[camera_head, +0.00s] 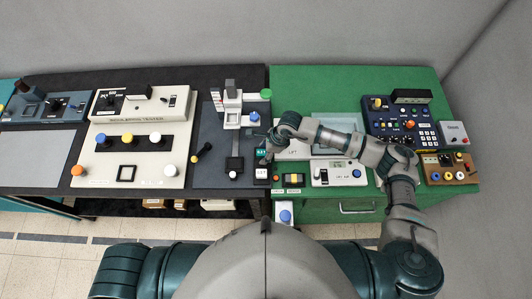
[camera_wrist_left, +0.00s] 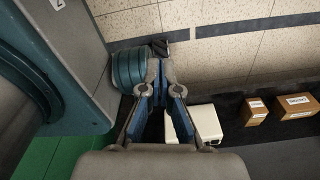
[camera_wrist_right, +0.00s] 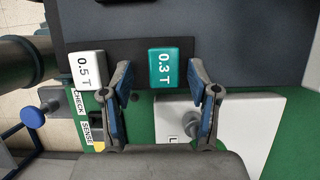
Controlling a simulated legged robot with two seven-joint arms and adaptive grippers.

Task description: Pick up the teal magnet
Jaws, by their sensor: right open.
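The teal magnet (camera_wrist_right: 171,67), a small block marked 0.3 T, lies on a dark strip in the right wrist view. It shows in the head view (camera_head: 262,153) too, partly covered by my right gripper (camera_head: 269,151). In the right wrist view my right gripper (camera_wrist_right: 161,76) is open, with one finger on each side of the teal magnet in the picture; I see no clear contact. A white magnet (camera_wrist_right: 87,67) marked 0.5 T lies left of it. My left gripper (camera_wrist_left: 160,64) shows only in its wrist view, its tips nearly together with nothing visible between them.
A white panel (camera_wrist_right: 240,125) lies below and right of the teal magnet. A blue knob (camera_wrist_right: 33,116) stands at the left. The head view shows a white instrument stand (camera_head: 233,105) behind the magnets and a blue control box (camera_head: 397,122) at right. Boxes (camera_wrist_left: 297,106) lie below the left gripper.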

